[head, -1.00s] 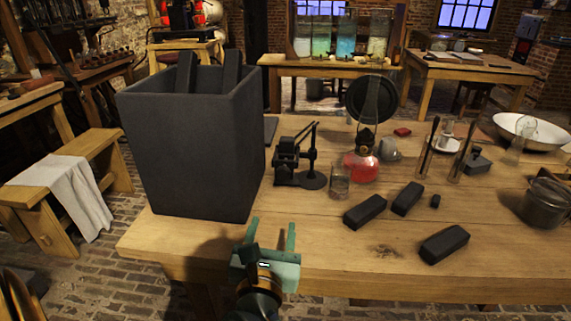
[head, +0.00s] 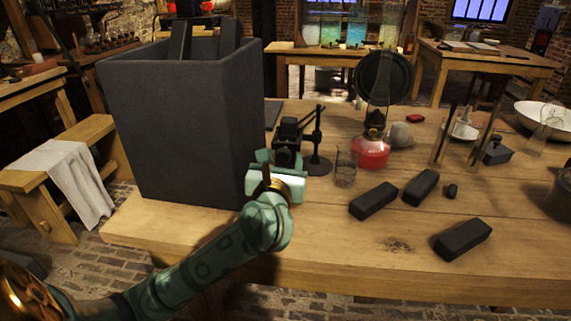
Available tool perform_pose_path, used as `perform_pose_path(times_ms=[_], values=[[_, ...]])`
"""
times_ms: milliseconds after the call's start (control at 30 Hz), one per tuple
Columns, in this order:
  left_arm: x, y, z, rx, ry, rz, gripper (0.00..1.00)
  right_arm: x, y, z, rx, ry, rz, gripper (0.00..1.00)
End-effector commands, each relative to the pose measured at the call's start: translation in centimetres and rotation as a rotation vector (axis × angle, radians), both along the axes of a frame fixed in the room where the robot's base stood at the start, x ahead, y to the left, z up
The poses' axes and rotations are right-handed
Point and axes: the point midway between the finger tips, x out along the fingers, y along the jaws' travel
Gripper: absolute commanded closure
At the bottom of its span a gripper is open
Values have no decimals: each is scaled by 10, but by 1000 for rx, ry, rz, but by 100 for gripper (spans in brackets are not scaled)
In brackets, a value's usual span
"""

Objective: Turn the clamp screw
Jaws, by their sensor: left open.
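A small black clamp device (head: 288,142) stands on the wooden table, right of the large dark box. Beside it is a black post on a round foot (head: 318,164). I cannot make out the screw itself; it is too small or hidden. My left gripper (head: 276,160), pale green, is open right in front of the device and covers its lower part. One finger shows at its left; the other is hard to see. Whether it touches the device I cannot tell. My right gripper is out of view.
The tall dark box (head: 180,130) stands close on the left. A glass beaker (head: 345,168) and a red-based lamp (head: 371,150) stand to the right. Dark blocks (head: 374,201) lie nearer the front. The front table edge is mostly bare.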

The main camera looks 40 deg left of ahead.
Motion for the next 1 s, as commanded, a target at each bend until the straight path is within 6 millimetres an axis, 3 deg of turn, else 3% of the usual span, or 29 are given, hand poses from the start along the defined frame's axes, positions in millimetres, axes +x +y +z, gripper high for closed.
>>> perform_pose_path(times_ms=[333, 367, 500, 1000], values=[[5, 3, 1, 1, -1, 1, 47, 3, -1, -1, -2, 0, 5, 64], [5, 3, 1, 1, -1, 1, 53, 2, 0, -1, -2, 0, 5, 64], [5, 3, 1, 1, -1, 1, 92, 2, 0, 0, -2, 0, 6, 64], [3, 3, 7, 82, 47, 0, 92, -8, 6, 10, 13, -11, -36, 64]])
